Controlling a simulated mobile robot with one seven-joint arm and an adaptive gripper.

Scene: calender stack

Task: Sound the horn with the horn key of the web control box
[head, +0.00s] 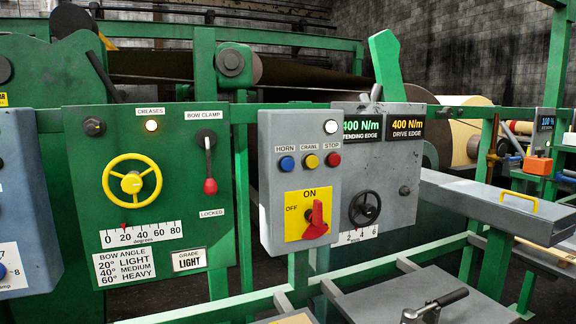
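The web control box (270,220) is a grey box on the green frame, right of the picture's middle-left. Its horn key is a round blue button (287,163) under the label HORN. Beside it are a yellow CRAWL button (311,161) and a red STOP button (333,159). A pale round lamp (331,127) sits above them. Below, a red rotary handle (316,221) sits on a yellow plate marked ON and OFF; its handle stands roughly upright, towards ON. Nothing covers the horn key. My gripper is not in view.
A green panel (80,210) with a yellow handwheel (132,182) and red-knobbed lever (210,186) stands left. A grey panel with a black handwheel (364,208) adjoins the box at right. Green rails (390,270) and a grey lever plate (400,300) lie in front, below.

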